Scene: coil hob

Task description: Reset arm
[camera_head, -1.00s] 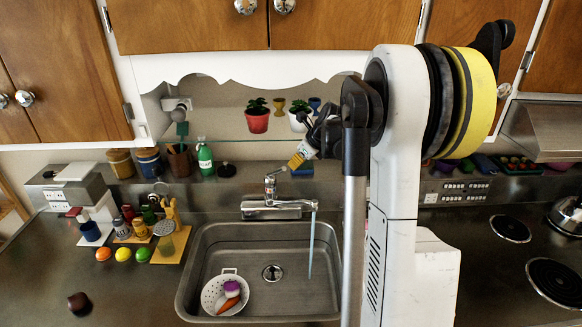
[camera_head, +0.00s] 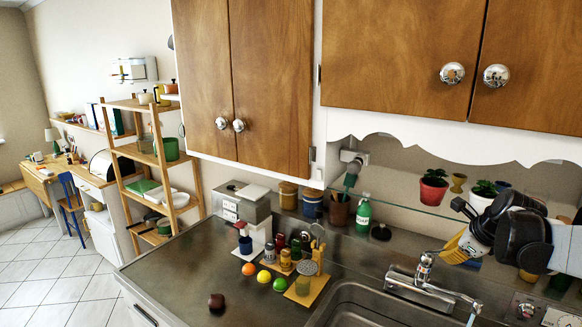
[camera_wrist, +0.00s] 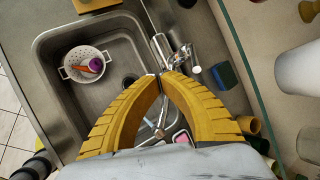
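My gripper (camera_head: 460,245) shows at the right of the head view, in front of the shelf and above the area behind the sink. In the wrist view its two yellow fingers (camera_wrist: 164,76) curve in and meet at the tips, with nothing between them. Only the end of my arm shows at the right edge of the head view; the rest of it is out of frame.
The sink (camera_head: 345,305) and tap (camera_head: 425,270) lie below my gripper. In the wrist view, a white colander (camera_wrist: 85,64) sits in the sink. Potted plants (camera_head: 433,187) stand on the glass shelf. Jars, fruit and a brown object (camera_head: 216,302) are on the left counter.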

